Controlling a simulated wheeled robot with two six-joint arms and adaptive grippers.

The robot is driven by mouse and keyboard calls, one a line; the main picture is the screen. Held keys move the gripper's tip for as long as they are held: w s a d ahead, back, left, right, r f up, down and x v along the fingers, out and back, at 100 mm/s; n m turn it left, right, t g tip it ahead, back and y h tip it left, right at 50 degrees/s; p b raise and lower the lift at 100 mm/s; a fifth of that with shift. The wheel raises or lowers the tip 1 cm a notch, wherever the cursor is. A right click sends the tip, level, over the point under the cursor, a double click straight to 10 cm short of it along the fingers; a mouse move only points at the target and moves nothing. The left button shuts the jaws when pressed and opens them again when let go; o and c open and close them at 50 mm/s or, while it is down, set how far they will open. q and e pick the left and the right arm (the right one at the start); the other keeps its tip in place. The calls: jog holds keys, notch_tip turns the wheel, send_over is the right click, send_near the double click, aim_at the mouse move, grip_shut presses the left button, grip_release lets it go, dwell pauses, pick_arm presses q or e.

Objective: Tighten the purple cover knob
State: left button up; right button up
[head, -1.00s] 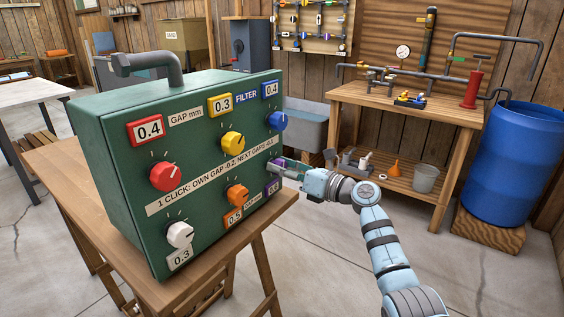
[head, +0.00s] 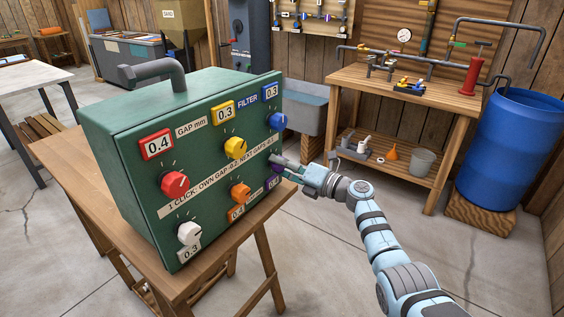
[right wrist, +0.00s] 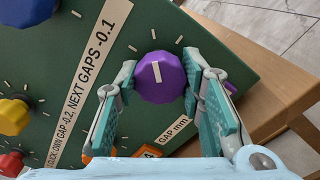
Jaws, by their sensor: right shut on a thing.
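The purple cover knob (right wrist: 166,84) is on the green box (head: 125,125), low at the right of its front. Its pale mark points almost straight up in the right wrist view. My right gripper (right wrist: 160,75) is shut on it, one teal-padded finger on each side. In the head view the gripper (head: 283,168) hides most of the knob. A purple readout (head: 273,183) below is partly covered and I cannot read it. The blue readout (head: 271,91) shows 0.3, and the orange readout (head: 236,212) seems to show 0.4. My left gripper is not in view.
Red (head: 174,185), yellow (head: 235,148), blue (head: 277,121), orange (head: 240,193) and white (head: 189,233) knobs share the panel. The box stands on a wooden trestle table (head: 80,170). A workbench (head: 430,105) and blue barrel (head: 510,150) stand at right. The floor between is open.

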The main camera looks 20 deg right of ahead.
dwell(0.3)
jog(key=o, duration=1.1)
jog(key=shift+o, duration=0.2)
jog(key=v, duration=1.2)
